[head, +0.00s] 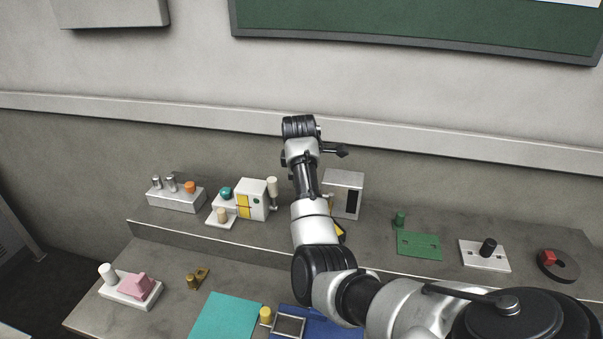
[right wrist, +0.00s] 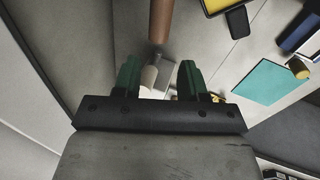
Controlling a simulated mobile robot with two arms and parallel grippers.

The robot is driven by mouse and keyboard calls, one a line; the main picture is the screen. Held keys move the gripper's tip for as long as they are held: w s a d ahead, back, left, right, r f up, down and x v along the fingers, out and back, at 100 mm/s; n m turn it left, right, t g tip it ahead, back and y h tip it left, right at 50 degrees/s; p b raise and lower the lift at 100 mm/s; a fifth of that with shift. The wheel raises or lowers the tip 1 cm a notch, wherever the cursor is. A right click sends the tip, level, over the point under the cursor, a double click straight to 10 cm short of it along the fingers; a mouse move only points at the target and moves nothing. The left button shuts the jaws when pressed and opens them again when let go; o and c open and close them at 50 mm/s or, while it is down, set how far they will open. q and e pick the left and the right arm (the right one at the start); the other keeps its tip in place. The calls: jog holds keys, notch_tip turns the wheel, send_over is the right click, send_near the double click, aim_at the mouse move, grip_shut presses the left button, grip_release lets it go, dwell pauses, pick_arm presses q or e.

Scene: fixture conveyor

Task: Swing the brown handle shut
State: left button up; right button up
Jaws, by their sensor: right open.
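The brown handle (right wrist: 160,20) shows in the right wrist view as a thick brown bar with a grey lower end, at the top edge between the lines of my fingers. My right gripper (right wrist: 158,70) has two green fingers spread apart with nothing between them. The handle's end looks to be just beyond the fingertips; I cannot tell the exact gap. In the head view my right arm reaches up the middle and hides most of the handle's place beside the grey box (head: 345,192). The right fingers are not clear there. My left gripper is not in view.
A white box (head: 253,198) with a pale cylinder (head: 272,187) stands left of my arm. A grey block with knobs (head: 176,199) is farther left. A green plate (head: 420,246) lies to the right. A teal mat (head: 225,317) lies in front.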

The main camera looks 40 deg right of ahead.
jog(key=shift+v, duration=1.35)
jog(key=shift+f, duration=0.1)
